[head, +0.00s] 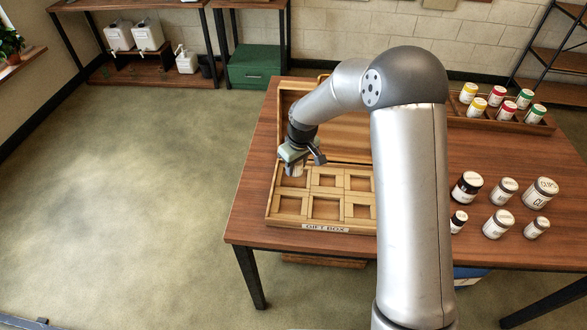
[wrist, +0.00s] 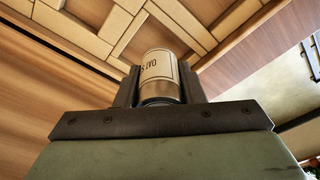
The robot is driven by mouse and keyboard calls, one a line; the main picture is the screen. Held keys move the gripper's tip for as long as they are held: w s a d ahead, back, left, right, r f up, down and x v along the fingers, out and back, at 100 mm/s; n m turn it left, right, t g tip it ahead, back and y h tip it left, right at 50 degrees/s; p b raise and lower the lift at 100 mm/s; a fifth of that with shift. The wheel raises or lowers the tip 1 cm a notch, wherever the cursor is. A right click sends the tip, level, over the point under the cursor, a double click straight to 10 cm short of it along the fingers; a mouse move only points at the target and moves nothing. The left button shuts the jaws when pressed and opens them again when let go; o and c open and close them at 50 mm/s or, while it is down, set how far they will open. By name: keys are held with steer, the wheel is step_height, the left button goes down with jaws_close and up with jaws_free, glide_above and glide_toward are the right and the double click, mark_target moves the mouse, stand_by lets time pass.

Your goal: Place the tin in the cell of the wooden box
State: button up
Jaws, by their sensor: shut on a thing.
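My gripper (head: 299,160) is over the back left cell of the wooden box (head: 287,218). It is shut on a tin (wrist: 160,78) with a cream label, held between both fingers in the wrist view. In the head view the tin (head: 294,171) shows just below the fingers, at or just above the back left cell. I cannot tell how far it is inside. The box is labelled GIFT BOX and has several square cells. The front cells and the back middle cell look empty. My arm hides the right part of the box.
Several white and dark jars (head: 498,223) stand on the table (head: 251,215) to the right of my arm. A wooden tray (head: 454,115) with jars in coloured lids is at the back right. The box's raised lid (head: 345,135) stands behind the cells.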

mark_target(294, 180)
steer(key=w+f, duration=0.1)
steer(key=w+a+f, duration=0.1)
steer(key=shift+f, duration=0.3)
steer(key=shift+d+f+p, duration=0.1)
steer(key=shift+f+p, duration=0.35)
steer(key=shift+f, duration=1)
steer(key=shift+f, duration=0.1)
steer(key=shift+f, duration=0.15)
steer(key=o, duration=0.7)
